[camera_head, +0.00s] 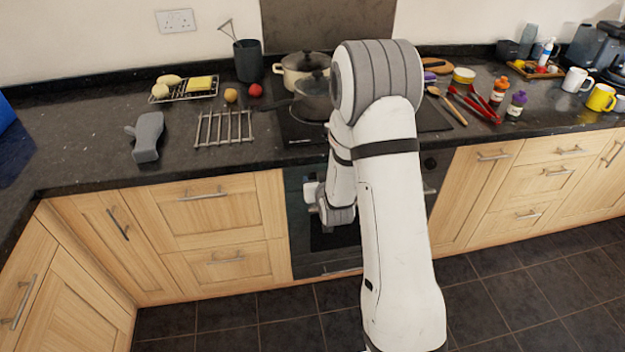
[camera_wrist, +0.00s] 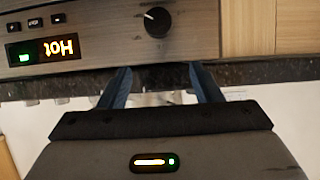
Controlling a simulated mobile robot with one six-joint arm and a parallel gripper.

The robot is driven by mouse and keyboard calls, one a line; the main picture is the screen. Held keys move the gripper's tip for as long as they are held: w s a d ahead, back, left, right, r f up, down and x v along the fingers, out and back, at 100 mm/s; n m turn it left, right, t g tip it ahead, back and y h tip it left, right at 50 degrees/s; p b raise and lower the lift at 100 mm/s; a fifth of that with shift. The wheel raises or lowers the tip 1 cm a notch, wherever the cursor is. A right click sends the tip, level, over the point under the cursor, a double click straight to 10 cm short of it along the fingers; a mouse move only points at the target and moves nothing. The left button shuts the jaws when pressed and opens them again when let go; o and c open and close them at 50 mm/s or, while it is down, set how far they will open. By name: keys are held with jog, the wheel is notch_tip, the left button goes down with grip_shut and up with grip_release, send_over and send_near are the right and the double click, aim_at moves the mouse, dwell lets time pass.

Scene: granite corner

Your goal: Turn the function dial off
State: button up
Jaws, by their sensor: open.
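A round black dial (camera_wrist: 153,21) sits on the oven's control panel (camera_wrist: 205,25) in the wrist view, which shows the panel upside down. A small pale mark is on its upper left part in that picture. I cannot tell whether this is the function dial. My gripper (camera_wrist: 161,80) is open and empty, its two blue fingers apart, below the dial in the picture and not touching it. In the head view my arm hides much of the oven (camera_head: 303,235) and its panel, and the fingertips cannot be made out.
Pots (camera_head: 305,65) stand on the hob above the oven. A wire rack (camera_head: 225,128) and a grey object (camera_head: 147,135) lie on the left counter. The floor in front (camera_head: 230,315) is clear.

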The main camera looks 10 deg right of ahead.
notch_tip(320, 180, down, 8)
jog(key=s+t+p, duration=0.2)
jog(key=t, duration=0.3)
jog(key=w+p, duration=0.1)
jog(key=w, duration=0.6)
jog(key=shift+w+r, duration=0.1)
jog(key=shift+w, duration=0.2)
jog(key=c, duration=1)
